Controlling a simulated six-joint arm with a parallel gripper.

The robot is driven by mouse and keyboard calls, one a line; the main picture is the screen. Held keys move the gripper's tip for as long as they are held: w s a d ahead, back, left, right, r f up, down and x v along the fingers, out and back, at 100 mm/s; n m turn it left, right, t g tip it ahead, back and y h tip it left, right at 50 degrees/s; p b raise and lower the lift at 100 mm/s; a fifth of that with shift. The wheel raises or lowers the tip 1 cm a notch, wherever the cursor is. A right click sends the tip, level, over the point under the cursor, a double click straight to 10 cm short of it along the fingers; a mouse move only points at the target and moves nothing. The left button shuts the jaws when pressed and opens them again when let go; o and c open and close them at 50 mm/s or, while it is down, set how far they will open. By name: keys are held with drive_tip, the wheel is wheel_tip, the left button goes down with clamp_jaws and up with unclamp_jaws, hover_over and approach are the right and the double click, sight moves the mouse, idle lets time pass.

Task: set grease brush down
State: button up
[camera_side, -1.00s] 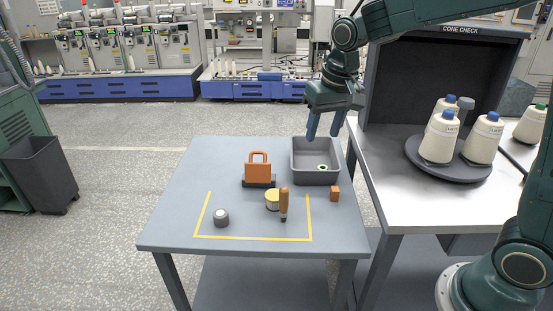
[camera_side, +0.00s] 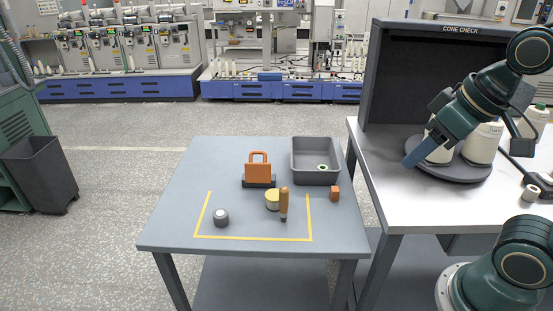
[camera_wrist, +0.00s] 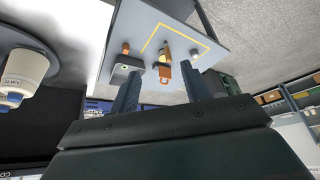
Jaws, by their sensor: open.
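The grease brush (camera_side: 284,204), with an orange-brown handle and a dark lower end, stands on the grey table (camera_side: 175,215), in front of and beside a yellow-topped round tin (camera_side: 272,200). It is inside the area marked by yellow tape (camera_side: 255,239). My gripper (camera_side: 412,164) is away to the right, in front of the cone turntable, with blue fingers pointing down and left. In the wrist view my gripper (camera_wrist: 160,88) is open, its two fingers apart with nothing held between them. The table shows tilted and distant beyond the fingers there.
A grey bin (camera_side: 316,178) with a green-ringed bobbin, an orange block (camera_side: 334,193), an orange padlock-shaped thing (camera_side: 258,172) and a grey round piece (camera_side: 221,218) are on the table. White cones (camera_side: 483,143) stand on the dark turntable (camera_side: 462,176). The table's front left is clear.

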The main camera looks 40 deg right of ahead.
drive_tip(key=shift+o, duration=0.2)
drive_tip(key=shift+s+f, duration=0.2)
drive_tip(key=shift+s, duration=0.3)
drive_tip(key=shift+s+f, duration=0.15)
drive_tip(key=shift+s, duration=0.3)
drive_tip(key=shift+o, duration=0.2)
drive_tip(key=shift+w, duration=0.1)
drive_tip(key=w+a+f+n+y, duration=0.2)
drive_tip(key=w+f+n+y, duration=0.55)
drive_tip(key=w+f, duration=0.7)
drive_tip(key=w+d+f+m+t, duration=0.1)
drive_tip(key=w+d+f+t, duration=0.5)
drive_tip(key=w+d+f, duration=0.2)
drive_tip(key=shift+w+d+f+h, duration=0.15)
drive_tip(key=shift+w+f+h, duration=0.2)
drive_tip(key=shift+f, duration=0.3)
